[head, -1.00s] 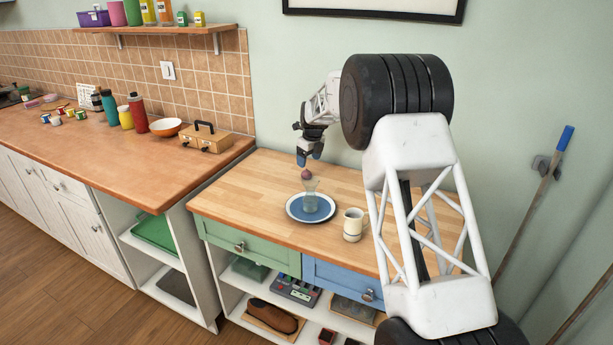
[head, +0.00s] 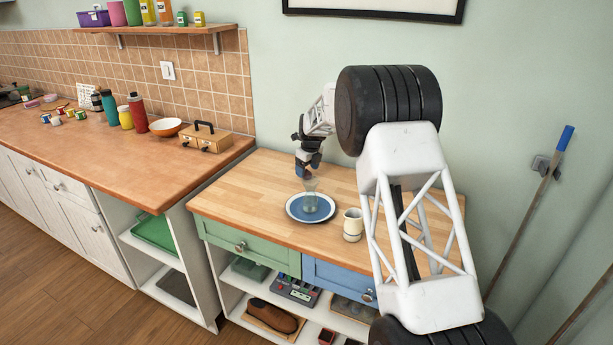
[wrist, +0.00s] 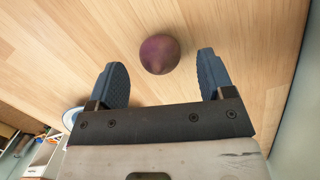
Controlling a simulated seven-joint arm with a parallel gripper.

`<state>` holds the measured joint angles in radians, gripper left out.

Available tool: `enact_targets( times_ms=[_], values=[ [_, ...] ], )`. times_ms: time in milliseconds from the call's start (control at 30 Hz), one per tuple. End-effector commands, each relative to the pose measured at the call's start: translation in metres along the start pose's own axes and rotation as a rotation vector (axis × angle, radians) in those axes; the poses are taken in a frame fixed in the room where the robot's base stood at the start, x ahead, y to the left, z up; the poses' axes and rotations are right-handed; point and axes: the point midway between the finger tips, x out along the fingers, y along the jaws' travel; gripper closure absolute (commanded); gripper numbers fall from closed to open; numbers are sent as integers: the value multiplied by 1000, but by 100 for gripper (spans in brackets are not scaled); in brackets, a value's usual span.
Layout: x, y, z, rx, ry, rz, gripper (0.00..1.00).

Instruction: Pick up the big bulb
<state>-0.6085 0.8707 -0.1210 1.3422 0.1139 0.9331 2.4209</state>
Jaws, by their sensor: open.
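The big bulb, a round purple-red onion (wrist: 160,54), lies on the light wooden worktop in the wrist view. It sits between and slightly beyond the two fingertips, with space on both sides. My gripper (wrist: 163,66) is open, and neither finger appears to touch the onion. In the head view my gripper (head: 306,172) points down over the worktop, behind the glass, and mostly hides the onion.
A clear glass (head: 310,194) stands on a blue plate with a white rim (head: 290,209), close in front of my gripper. A cream mug (head: 352,225) stands to the right. The wooden worktop (head: 255,180) is clear on the left.

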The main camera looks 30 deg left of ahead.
Motion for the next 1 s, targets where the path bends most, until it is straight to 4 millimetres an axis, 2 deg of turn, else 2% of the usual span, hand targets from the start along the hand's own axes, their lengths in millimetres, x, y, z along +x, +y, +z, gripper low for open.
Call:
enact_targets(
  times_ms=[100,300,867,1000],
  values=[
    [14,0,0,0,2,2,25],
    [23,0,0,0,0,0,25],
    [24,0,0,0,0,0,25],
    [24,0,0,0,0,0,47]
  ],
)
